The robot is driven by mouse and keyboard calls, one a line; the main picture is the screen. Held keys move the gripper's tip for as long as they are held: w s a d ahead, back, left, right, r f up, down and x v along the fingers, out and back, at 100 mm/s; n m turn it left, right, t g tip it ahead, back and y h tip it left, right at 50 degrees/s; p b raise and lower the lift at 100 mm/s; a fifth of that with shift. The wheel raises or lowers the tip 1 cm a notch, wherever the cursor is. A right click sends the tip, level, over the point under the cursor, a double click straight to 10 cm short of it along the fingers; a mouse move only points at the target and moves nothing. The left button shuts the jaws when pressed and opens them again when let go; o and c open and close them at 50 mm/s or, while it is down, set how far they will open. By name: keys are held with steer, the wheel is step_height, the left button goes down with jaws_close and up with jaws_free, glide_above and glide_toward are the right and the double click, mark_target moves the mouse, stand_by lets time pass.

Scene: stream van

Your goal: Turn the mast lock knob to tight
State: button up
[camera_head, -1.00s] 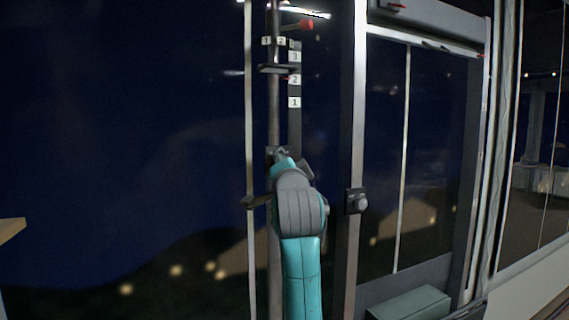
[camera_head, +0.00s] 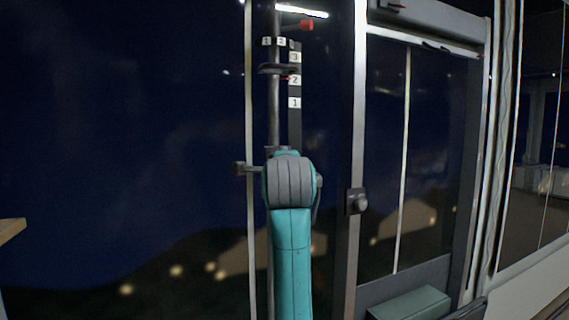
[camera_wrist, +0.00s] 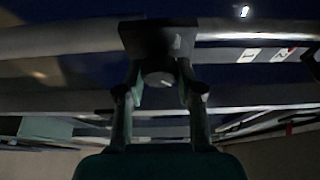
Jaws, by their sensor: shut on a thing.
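The wrist view shows a round grey knob (camera_wrist: 158,78) on a square black plate (camera_wrist: 158,38), set against a pale bar. My gripper (camera_wrist: 159,68) has one finger on each side of this knob and is shut on it. No tight or loose mark is readable there. In the head view the slim mast (camera_head: 274,110) stands upright beside a dark strip (camera_head: 295,122) with white number tags. My arm covers the mast's lower part and hides the gripped knob and my fingers.
A similar black plate with a grey knob (camera_head: 357,202) sits on the metal post (camera_head: 357,120) to the right of my arm. A red knob (camera_head: 306,25) is near the mast top. A grey-green box (camera_head: 410,303) stands low at right. Dark window glass lies behind.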

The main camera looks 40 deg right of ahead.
stand_by(0.4)
steer(key=o, duration=1.2)
steer(key=v, duration=1.2)
steer(key=shift+s, duration=0.1)
